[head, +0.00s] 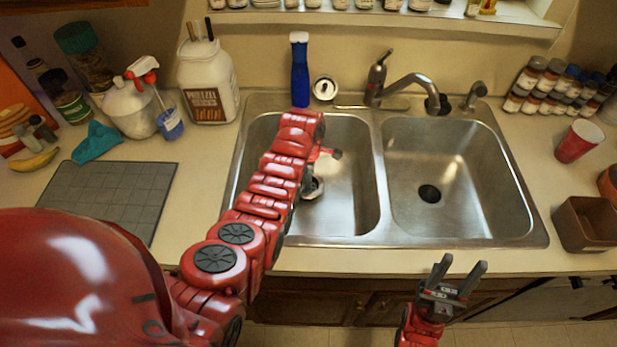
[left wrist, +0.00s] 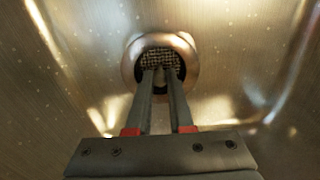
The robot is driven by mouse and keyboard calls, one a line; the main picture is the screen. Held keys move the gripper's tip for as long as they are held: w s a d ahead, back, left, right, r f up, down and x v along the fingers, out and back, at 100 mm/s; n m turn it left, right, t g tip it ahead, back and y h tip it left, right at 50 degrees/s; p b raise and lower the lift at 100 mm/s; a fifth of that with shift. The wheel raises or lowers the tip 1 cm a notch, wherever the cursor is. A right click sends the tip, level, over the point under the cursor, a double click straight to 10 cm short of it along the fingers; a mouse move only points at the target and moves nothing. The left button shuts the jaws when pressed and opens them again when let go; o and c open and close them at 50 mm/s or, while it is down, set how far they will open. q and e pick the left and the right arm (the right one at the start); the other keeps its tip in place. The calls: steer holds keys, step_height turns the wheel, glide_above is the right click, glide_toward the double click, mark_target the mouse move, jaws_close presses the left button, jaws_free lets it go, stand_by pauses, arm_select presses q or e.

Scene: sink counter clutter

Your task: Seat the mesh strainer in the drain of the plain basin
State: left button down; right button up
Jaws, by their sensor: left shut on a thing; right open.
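The mesh strainer (left wrist: 160,59) shows in the left wrist view as a patch of woven metal mesh inside the drain ring (left wrist: 187,44) of the left basin (head: 346,205). My left gripper (left wrist: 162,76) is shut on the strainer at the drain. A dark gap shows around the fingertips, and I cannot tell whether the rim lies flat. In the head view my left arm partly hides this drain (head: 314,187). My right gripper (head: 461,272) is open and empty in front of the counter edge.
The right basin (head: 455,160) has an open dark drain hole (head: 429,194). The faucet (head: 408,84) stands behind the divider. A blue bottle (head: 300,72) and a round white item (head: 325,88) stand behind the left basin. A red cup (head: 579,141) and brown bin (head: 586,225) stand right.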

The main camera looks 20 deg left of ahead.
arm_select(q)
steer(key=shift+f+b, duration=1.15)
steer(key=shift+f, duration=0.35)
steer(key=c, duration=0.7)
jaws_free()
steer(key=shift+r, duration=0.1)
step_height(320, 180, up, 8)
steer(key=shift+w+f+b, duration=0.1)
steer(key=shift+b, duration=0.8)
step_height(320, 180, up, 10)
steer(key=p, duration=0.8)
steer(key=shift+f, duration=0.25)
